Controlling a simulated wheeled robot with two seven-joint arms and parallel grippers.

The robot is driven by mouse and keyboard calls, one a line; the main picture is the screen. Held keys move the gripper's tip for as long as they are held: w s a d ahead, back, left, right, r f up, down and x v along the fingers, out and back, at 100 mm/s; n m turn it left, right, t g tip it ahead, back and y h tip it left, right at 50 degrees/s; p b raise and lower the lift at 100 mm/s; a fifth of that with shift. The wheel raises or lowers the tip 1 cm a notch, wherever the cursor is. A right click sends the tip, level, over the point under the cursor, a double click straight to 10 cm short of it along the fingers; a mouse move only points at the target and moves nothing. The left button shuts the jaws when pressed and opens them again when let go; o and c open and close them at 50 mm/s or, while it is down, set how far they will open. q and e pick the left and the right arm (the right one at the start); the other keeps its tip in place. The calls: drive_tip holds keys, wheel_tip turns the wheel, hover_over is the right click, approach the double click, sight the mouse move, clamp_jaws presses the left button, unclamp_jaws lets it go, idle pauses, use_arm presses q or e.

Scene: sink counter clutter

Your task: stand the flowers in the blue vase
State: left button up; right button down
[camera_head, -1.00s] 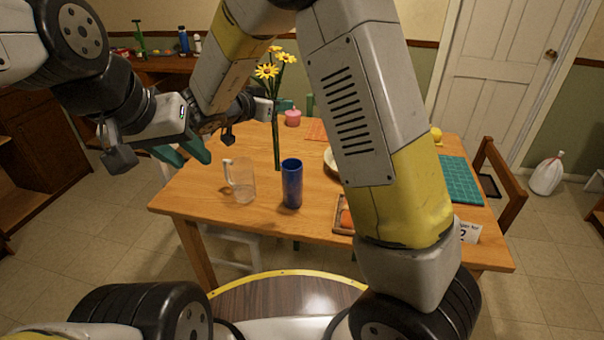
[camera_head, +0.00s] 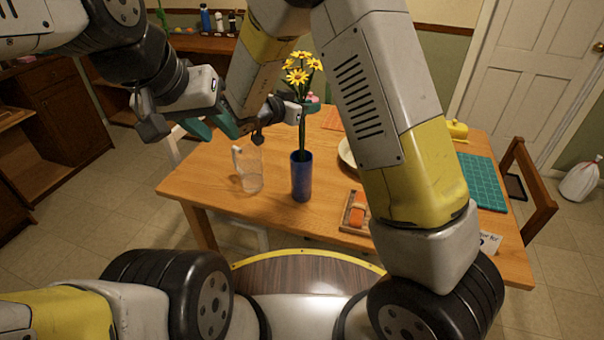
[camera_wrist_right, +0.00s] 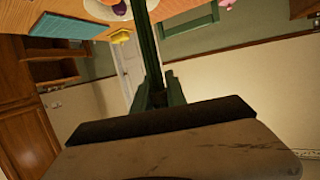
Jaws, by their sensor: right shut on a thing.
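The blue vase (camera_head: 301,182) stands upright on the wooden table in the head view. The yellow flowers (camera_head: 299,75) are upright above it on a long green stem. The stem's lower end meets the vase mouth and appears to be inside it; how deep is hidden. My right gripper (camera_head: 303,114) is shut on the stem, well above the vase rim. In the right wrist view the green stem (camera_wrist_right: 146,50) runs up from between the fingers (camera_wrist_right: 157,97). My left gripper (camera_head: 211,128) is open and empty, with teal fingers apart, left of the flowers.
A clear glass mug (camera_head: 248,172) stands just left of the vase. A wooden tray (camera_head: 355,212) with an orange item lies to the right. A plate (camera_head: 347,153) is partly hidden by my right arm. A teal mat (camera_head: 481,182) lies at the table's right.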

wheel_tip(320, 180, down, 11)
drive_tip(key=shift+r, duration=0.1)
idle(0.4)
drive_tip(key=c, duration=1.3)
unclamp_jaws()
drive_tip(key=shift+c, duration=0.2)
